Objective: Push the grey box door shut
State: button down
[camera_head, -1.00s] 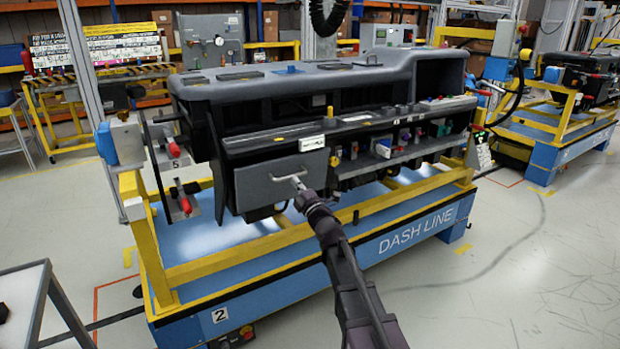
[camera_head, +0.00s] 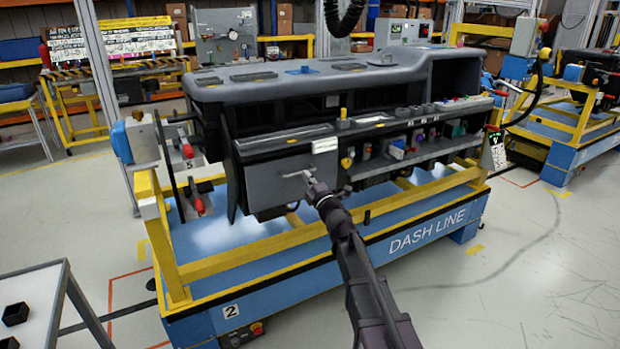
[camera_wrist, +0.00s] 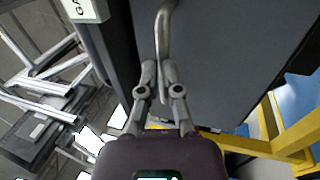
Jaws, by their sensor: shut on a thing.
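The grey box door (camera_head: 284,180) is a flat dark grey panel with a silver bar handle (camera_head: 298,175), on the left part of the dashboard module. My gripper (camera_head: 310,184) is at the right end of this handle. In the wrist view, the two fingers of my gripper (camera_wrist: 160,82) are closed around the lower end of the handle (camera_wrist: 161,38), and the grey door (camera_wrist: 220,45) fills the upper right. Whether the door sits flush with its box is hard to tell.
The dashboard (camera_head: 300,80) rests on a blue and yellow frame (camera_head: 400,245). Shelves with small coloured parts (camera_head: 400,150) lie right of the door. A white-topped table (camera_head: 35,295) with black blocks stands at lower left. The floor at right is open.

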jog(key=shift+w+a, duration=0.25)
jog(key=shift+a, duration=0.3)
jog(key=r+b+v, duration=0.1)
jog(key=b+v, duration=0.2)
jog(key=v, duration=1.1)
jog(key=shift+s+d, duration=0.3)
jog(key=shift+d, duration=0.3)
jog(key=s+d+f+m+g+h, duration=0.2)
jog(key=d+f+m+g+h, duration=0.3)
jog(key=d+f+m+h, duration=1)
jog(key=s+f+m+g+y, duration=0.2)
jog(key=s+f+m+g, duration=0.25)
jog(key=s+g, duration=0.4)
jog(key=s+f+m+g+y, duration=0.2)
jog(key=s+f+m+g, duration=0.25)
jog(key=s, duration=0.65)
notch_tip(320, 180, up, 29)
jog(key=p, duration=2.8)
jog(key=shift+d+p, duration=0.25)
jog(key=shift+p, duration=0.05)
